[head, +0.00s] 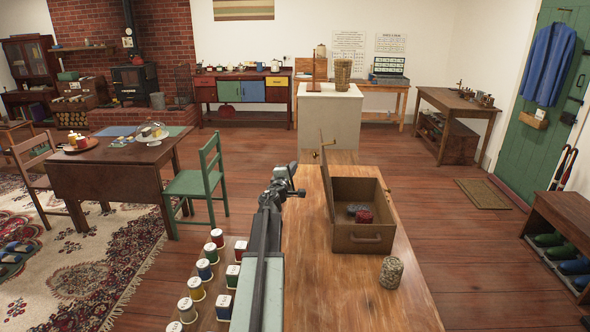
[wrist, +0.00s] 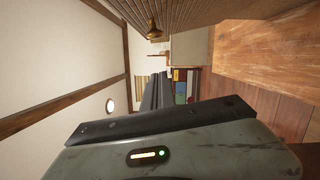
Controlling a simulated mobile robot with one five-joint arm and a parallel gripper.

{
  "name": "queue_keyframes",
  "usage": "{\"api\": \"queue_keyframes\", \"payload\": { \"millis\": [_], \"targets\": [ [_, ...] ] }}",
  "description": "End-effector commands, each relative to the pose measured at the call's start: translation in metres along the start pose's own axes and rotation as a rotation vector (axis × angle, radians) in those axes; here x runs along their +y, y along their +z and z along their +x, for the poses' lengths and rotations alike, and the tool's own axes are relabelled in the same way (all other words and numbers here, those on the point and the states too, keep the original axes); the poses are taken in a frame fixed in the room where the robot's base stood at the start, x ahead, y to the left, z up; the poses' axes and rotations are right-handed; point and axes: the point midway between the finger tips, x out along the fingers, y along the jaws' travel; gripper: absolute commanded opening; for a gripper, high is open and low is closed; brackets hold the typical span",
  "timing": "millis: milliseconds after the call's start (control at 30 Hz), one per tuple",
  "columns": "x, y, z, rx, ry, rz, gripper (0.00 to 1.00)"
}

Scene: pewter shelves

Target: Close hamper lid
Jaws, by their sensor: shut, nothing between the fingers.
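The hamper (head: 362,238) is a brown box with a front handle, standing on the wooden table. Its lid (head: 328,188) stands up open along the box's left side, with a brass fitting near its top. A dark grey item and a red item lie inside. My gripper (head: 293,172) is shut and empty, left of the raised lid and apart from it in the head view.
Several spools (head: 205,270) stand left of my arm. A pale plinth (head: 328,113) is beyond the table. The tabletop in front of the hamper is mostly clear.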

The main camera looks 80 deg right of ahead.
Motion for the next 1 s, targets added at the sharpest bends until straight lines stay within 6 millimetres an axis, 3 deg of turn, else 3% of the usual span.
{"api": "queue_keyframes", "payload": {
  "millis": [33,267,500,1000],
  "targets": [
    [0.001,-0.001,0.017,-0.001,0.000,0.000,0.00],
    [0.000,0.000,0.066,-0.001,-0.001,0.001,0.00],
    [0.001,0.035,0.068,-0.002,-0.001,0.001,0.00],
    [0.002,0.044,0.070,-0.002,-0.007,0.023,0.00]
  ]
}}
